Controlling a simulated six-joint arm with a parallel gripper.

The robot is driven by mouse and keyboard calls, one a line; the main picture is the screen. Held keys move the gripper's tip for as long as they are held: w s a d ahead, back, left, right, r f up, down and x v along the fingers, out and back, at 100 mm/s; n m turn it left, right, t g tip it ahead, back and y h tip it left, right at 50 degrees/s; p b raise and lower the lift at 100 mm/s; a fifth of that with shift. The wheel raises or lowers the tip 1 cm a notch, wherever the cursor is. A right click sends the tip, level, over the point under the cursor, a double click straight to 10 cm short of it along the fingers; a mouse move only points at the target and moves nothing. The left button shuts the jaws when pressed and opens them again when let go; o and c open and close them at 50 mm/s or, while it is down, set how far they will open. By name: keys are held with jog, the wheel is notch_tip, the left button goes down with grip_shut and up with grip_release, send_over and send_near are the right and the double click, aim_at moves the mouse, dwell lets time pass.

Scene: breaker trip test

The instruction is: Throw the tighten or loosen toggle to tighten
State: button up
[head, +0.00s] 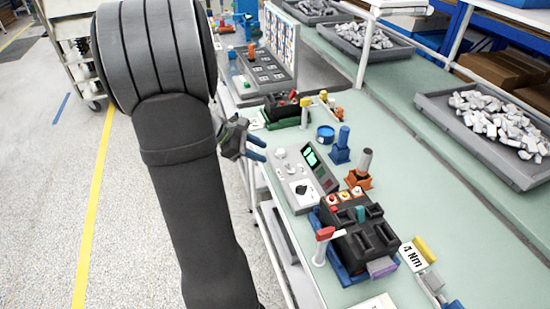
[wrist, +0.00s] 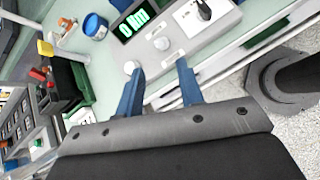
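A grey tester panel (head: 306,205) with a green-lit display (head: 310,157) stands near the bench's left edge. In the wrist view the display (wrist: 133,22) reads 0 Nm. The panel carries a black pointer knob (wrist: 204,12) on a white plate and two pale round controls, one at its middle (wrist: 161,43) and one near its end (wrist: 131,67). Their labels are too small to read, so I cannot tell which is the tighten or loosen toggle. My gripper (head: 258,148) is open and empty beside the panel's left end; its blue fingers (wrist: 160,70) point at the panel, apart from each other.
A blue tape roll (head: 326,133), a blue post (head: 341,145) and an orange-based post (head: 361,168) stand behind the panel. A black breaker fixture (head: 354,237) sits nearer, and another black fixture (head: 285,109) sits farther off. Grey trays of parts (head: 425,105) line the right. Floor lies left.

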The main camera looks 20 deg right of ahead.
aim_at(286, 163)
jog(key=v, duration=0.6)
dwell(0.5)
jog(key=x, duration=1.7)
jog(key=shift+d+f, duration=0.1)
